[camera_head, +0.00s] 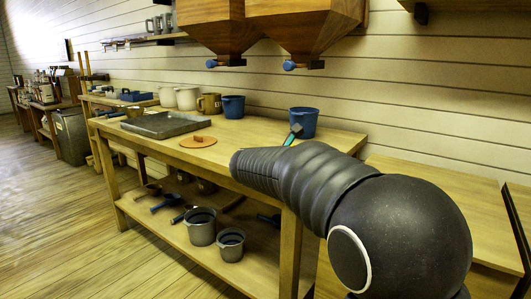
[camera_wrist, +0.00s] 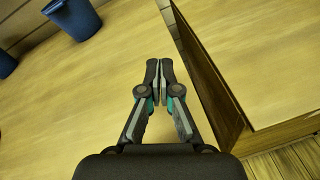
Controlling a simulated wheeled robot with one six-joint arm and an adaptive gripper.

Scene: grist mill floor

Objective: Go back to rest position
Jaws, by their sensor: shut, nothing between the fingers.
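My arm reaches from the lower right of the head view over the right end of the wooden workbench (camera_head: 222,154). Only a small part of my gripper (camera_head: 294,132) shows there, beyond the arm, near a blue bucket. In the wrist view my gripper (camera_wrist: 159,65) is shut and empty, its two fingertips together. It is over the wooden top (camera_wrist: 85,110), near a dark upright board edge (camera_wrist: 205,75). How high it is above the top, I cannot tell.
Blue buckets (camera_head: 303,122) (camera_wrist: 72,15) stand near the gripper. A metal tray (camera_head: 165,124) and a round orange-brown lid (camera_head: 198,142) lie on the bench. Two wooden hoppers (camera_head: 307,25) hang above. Grey buckets (camera_head: 201,226) stand on the lower shelf. The floor at left is clear.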

